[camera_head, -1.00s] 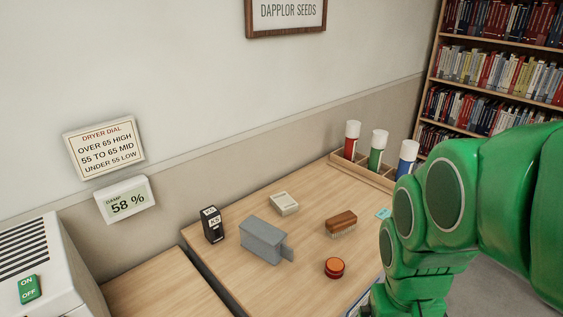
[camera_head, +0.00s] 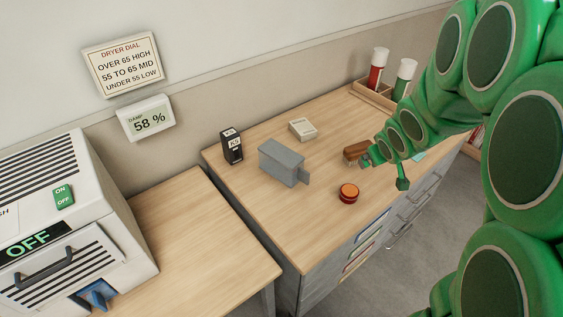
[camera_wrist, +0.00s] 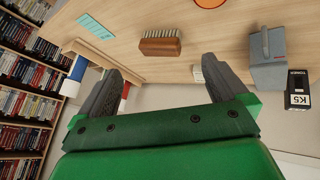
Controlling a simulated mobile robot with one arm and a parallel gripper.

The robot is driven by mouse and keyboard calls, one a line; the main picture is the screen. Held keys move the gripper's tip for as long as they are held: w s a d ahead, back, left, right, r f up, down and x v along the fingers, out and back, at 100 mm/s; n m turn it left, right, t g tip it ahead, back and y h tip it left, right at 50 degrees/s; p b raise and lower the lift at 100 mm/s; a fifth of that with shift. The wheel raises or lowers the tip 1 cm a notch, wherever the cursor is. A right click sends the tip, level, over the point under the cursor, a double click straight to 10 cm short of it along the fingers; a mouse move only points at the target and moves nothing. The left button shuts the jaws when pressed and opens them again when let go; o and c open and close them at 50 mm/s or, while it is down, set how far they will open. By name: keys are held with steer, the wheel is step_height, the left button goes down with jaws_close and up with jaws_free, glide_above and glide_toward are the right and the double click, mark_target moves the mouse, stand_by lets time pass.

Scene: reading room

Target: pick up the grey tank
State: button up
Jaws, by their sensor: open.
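The grey tank (camera_head: 282,163) is a small box with a flat tab on its right end. It stands on the wooden top of the drawer cabinet (camera_head: 300,230). In the wrist view the tank (camera_wrist: 268,65) is at the upper right, outside the fingers. My gripper (camera_head: 382,165) is at the right of the tank, near the brown brush (camera_head: 355,151), clearly apart from the tank. In the wrist view my gripper's (camera_wrist: 162,82) two dark fingers are spread wide with nothing between them.
A black K5 toner box (camera_head: 232,147) stands just left of the tank, with a pale box (camera_head: 302,129) behind it. An orange-red round object (camera_head: 348,193) lies in front. A rack (camera_head: 372,97) holds capped tubes. A dryer (camera_head: 70,220) reading OFF stands at left.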

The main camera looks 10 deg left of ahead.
steer(key=w+a+f+n+t+y, duration=0.1)
steer(key=w+a+f+n+y, duration=0.2)
steer(key=w+a+f+y, duration=0.45)
steer(key=n+y, duration=0.3)
steer(key=y, duration=0.1)
glide_toward(285, 154)
steer(key=shift+w+a+f+g, duration=0.4)
steer(key=shift+a+f, duration=0.05)
steer(key=shift+a, duration=0.05)
steer(key=shift+r+x, duration=0.15)
steer(key=shift+x, duration=1.75)
steer(key=shift+r+x, duration=0.15)
steer(key=shift+x, duration=1.75)
steer(key=shift+w, duration=0.15)
steer(key=shift+c, duration=0.5)
steer(key=c, duration=1)
